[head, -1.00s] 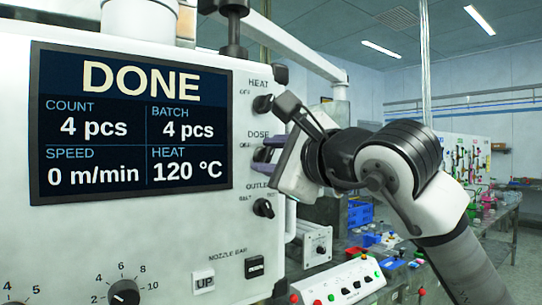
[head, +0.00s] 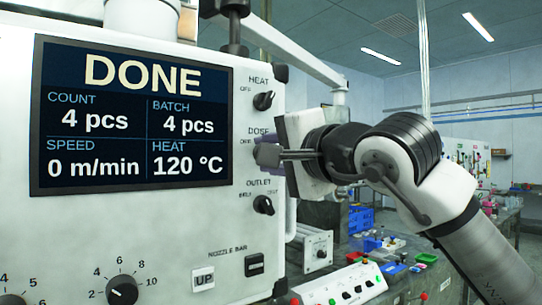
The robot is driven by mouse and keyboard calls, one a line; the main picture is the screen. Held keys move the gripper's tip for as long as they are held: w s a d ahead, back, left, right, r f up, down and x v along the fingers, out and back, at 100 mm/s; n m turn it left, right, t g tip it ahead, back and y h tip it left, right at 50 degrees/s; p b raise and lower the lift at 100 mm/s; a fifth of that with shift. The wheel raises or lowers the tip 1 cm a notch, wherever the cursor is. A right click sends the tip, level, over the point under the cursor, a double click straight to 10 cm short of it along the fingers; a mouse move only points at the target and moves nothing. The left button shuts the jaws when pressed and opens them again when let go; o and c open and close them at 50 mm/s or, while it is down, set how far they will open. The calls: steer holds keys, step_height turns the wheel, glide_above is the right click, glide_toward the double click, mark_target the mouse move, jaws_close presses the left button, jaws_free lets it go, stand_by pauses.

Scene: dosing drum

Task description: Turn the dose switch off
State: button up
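The dose switch sits under the DOSE label on the white machine panel (head: 222,240) in the head view, between the HEAT knob (head: 264,100) above and the OUTLET knob (head: 263,205) below. The switch itself is hidden behind my gripper (head: 266,155). My gripper points left at the panel, with its fingertips at the dose switch's place. I cannot tell whether the fingers are closed on the switch or apart. The display (head: 132,118) reads DONE, COUNT 4 pcs, BATCH 4 pcs, SPEED 0 m/min, HEAT 120 °C.
Below are the UP button (head: 203,279), the nozzle bar switch (head: 254,265) and a dial (head: 122,291). A white control box (head: 345,287) with coloured buttons stands at the lower right. Blue bins (head: 361,219) stand behind it.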

steer(key=shift+f+n, duration=0.1)
steer(key=shift+n, duration=1.4)
steer(key=o, duration=1)
steer(key=shift+c, duration=0.2)
steer(key=b+v, duration=0.4)
steer(key=v, duration=1)
